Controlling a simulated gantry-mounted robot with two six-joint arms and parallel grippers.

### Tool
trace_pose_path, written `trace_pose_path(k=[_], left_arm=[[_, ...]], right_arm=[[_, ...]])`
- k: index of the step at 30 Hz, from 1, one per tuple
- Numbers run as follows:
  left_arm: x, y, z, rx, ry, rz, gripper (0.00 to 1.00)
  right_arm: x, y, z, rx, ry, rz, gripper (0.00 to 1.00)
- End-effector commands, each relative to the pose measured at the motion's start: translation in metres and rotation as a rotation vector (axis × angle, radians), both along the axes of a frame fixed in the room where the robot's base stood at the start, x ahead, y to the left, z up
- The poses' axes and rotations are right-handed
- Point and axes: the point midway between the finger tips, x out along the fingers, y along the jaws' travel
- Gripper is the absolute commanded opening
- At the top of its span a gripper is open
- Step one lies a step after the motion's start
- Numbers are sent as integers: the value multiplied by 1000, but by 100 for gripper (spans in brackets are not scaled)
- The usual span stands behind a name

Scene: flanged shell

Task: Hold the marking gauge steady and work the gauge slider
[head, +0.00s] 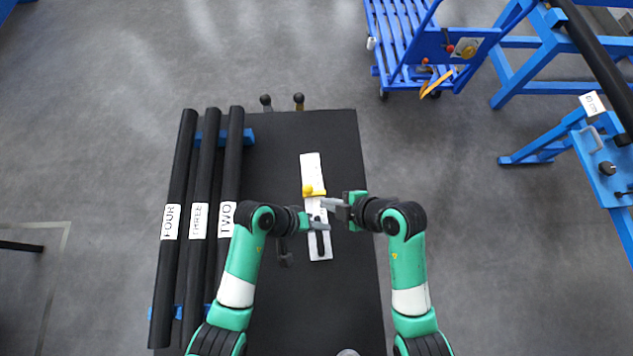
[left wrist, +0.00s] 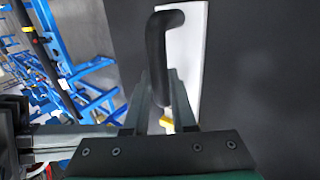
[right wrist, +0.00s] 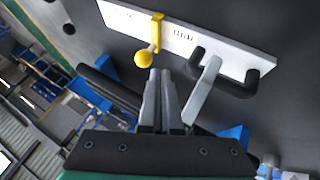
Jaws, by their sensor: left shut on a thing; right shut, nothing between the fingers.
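The marking gauge is a long white bar (head: 311,165) lying on the dark table top, with a black handle (left wrist: 164,45) at its near end. The yellow gauge slider (right wrist: 157,30) sits across the bar, with a round yellow knob (right wrist: 144,60) sticking out to one side. My left gripper (head: 324,226) is shut on the black handle; its fingers straddle the handle in the left wrist view (left wrist: 160,85). My right gripper (right wrist: 160,72) is shut and empty, its fingertips just short of the knob. In the head view the right gripper (head: 324,202) is close beside the slider.
Three black rolls labelled FOUR, THREE and TWO (head: 228,215) lie along the table's left side. Two black knobs (head: 298,98) stand at its far edge. Blue carts and frames (head: 410,40) stand on the floor at right.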

Motion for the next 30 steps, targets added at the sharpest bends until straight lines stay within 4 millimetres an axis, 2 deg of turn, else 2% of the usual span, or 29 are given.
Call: trace_pose_path(k=[3, 10, 23, 26, 30], left_arm=[[0, 0, 0, 0, 1, -1, 0], [0, 0, 0, 0, 1, -1, 0], [0, 0, 0, 0, 1, -1, 0], [0, 0, 0, 0, 1, -1, 0], [0, 0, 0, 0, 1, -1, 0]], right_arm=[[7, 13, -19, -1, 4, 4, 0], [18, 28, -40, 0, 1, 3, 0], [22, 30, -43, 0, -2, 1, 0], [31, 31, -43, 0, -1, 1, 0], [56, 34, -42, -1, -1, -1, 0]])
